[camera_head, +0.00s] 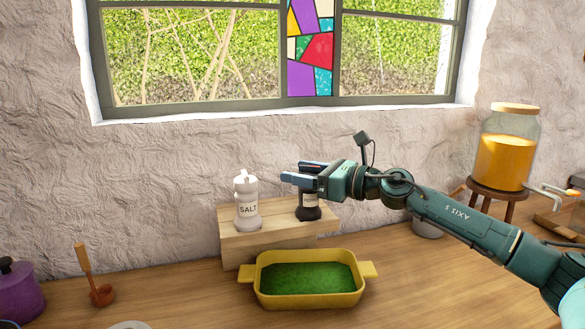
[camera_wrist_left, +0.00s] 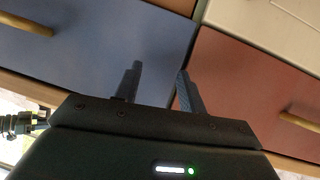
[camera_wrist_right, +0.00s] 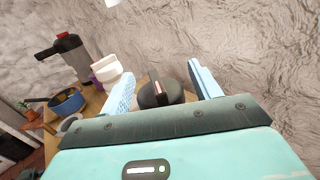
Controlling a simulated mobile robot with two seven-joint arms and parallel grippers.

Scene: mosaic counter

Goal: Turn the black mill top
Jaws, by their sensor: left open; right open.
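The black mill (camera_head: 308,212) stands upright on a wooden block, with a white label on its body. My right gripper (camera_head: 302,174) is at its top and hides that top in the head view. In the right wrist view the dark mill top (camera_wrist_right: 157,97) lies between the two open fingers of my right gripper (camera_wrist_right: 163,85); I cannot tell whether either finger touches it. The white salt mill (camera_head: 247,207) stands to the left on the same block; a white shape, likely this mill, shows beside a finger (camera_wrist_right: 106,70). My left gripper (camera_wrist_left: 158,82) is open and empty before drawer fronts.
The wooden block (camera_head: 238,247) stands against the rough wall. A yellow dish (camera_head: 308,298) with green contents sits in front of it. A glass jar (camera_head: 506,150) on a stand is at the right. A purple pot (camera_head: 18,293) is at the left.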

